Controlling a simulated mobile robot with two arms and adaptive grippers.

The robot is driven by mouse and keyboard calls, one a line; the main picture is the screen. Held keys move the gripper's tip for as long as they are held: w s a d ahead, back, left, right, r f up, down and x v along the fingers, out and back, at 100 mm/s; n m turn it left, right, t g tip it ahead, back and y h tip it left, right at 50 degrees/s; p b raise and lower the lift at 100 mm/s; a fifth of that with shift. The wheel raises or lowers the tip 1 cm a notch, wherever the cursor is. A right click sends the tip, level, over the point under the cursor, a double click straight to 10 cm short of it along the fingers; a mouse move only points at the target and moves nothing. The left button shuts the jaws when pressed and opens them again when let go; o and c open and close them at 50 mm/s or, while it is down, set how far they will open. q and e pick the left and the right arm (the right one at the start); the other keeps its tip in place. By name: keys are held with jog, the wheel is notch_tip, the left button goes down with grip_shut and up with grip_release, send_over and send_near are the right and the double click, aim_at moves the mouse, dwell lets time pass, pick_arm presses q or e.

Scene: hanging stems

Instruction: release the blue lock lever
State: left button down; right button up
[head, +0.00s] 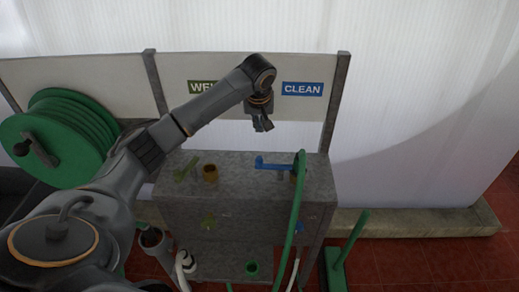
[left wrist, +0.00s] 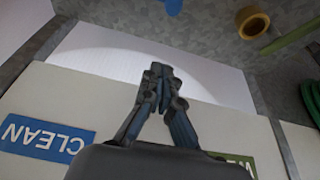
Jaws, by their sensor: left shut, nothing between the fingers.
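The blue lock lever (head: 273,163) lies roughly level on top of the grey metal cabinet (head: 250,210), next to the upper end of a green hose. In the left wrist view only a small blue piece, likely the lever (left wrist: 173,6), shows at the top edge. My left gripper (head: 263,125) is above and behind the lever, in front of the back panel, apart from it and pointing down. Its fingers (left wrist: 160,72) are closed together with nothing between them. My right gripper is not in view.
A brass fitting (head: 210,173) and a green lever (head: 186,168) are on the cabinet's left side. The green hose (head: 294,215) hangs over the cabinet's front right. A green hose reel (head: 60,140) is at left. A blue CLEAN sign (head: 302,89) is on the back panel.

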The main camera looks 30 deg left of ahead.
pick_arm(q)
jog(key=p+x, duration=0.2)
jog(key=x, duration=0.8)
jog(key=s+d+p, duration=0.2)
jog(key=s+p, duration=0.1)
jog(key=shift+s, duration=0.2)
jog(key=shift+d, duration=0.1)
